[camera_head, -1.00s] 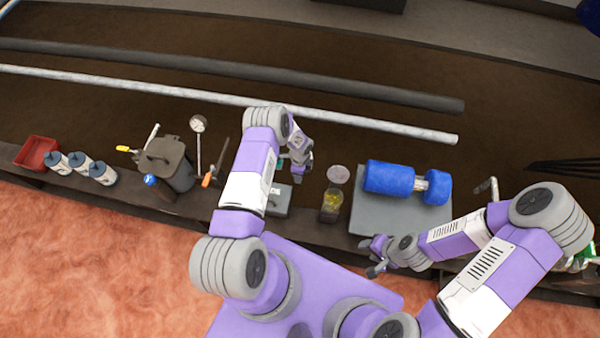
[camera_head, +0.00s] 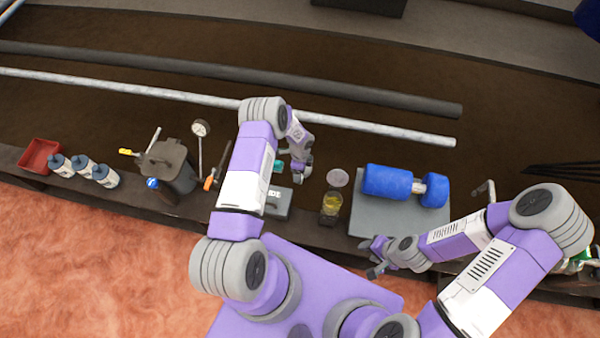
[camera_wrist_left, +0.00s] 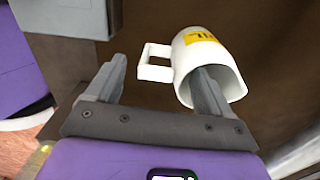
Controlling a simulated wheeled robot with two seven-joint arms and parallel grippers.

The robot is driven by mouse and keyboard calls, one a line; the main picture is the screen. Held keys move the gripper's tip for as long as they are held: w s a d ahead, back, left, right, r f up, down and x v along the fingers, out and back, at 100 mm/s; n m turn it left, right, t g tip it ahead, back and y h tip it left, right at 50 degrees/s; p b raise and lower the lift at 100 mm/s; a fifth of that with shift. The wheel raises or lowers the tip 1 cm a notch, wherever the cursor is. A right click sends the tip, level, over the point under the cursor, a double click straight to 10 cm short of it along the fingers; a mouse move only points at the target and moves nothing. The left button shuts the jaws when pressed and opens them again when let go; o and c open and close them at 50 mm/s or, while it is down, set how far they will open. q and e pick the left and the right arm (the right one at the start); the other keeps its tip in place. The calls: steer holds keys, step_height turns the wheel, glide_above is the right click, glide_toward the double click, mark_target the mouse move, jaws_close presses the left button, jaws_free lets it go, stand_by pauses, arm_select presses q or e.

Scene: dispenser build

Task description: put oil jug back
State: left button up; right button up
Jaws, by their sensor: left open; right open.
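The oil jug (camera_wrist_left: 212,65) is white with a yellow label and a square handle (camera_wrist_left: 154,64). In the left wrist view it lies at top centre, its open mouth facing the lower right. My left gripper (camera_wrist_left: 160,82) is open. The handle shows between its fingers, and the right finger overlaps the jug's mouth; I cannot tell if it is inside. In the head view my left gripper (camera_head: 301,172) is above the bench, and I cannot make out the jug there. My right gripper (camera_head: 374,258) is open and empty at the bench's front edge.
A grey box (camera_head: 278,203) stands beside my left gripper. A clear container with yellow contents (camera_head: 331,204) is to its right. A blue roller (camera_head: 388,181) lies on a grey plate (camera_head: 372,222). A dark pot (camera_head: 174,166), white bottles (camera_head: 82,167) and a red tray (camera_head: 39,155) are at left.

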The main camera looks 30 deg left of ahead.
arm_select(q)
step_height(320, 180, up, 7)
steer(key=shift+w+f+p, duration=0.1)
steer(key=shift+f+p, duration=0.05)
steer(key=shift+p, duration=0.65)
arm_select(e)
step_height(320, 180, up, 2)
steer(key=shift+r, duration=0.1)
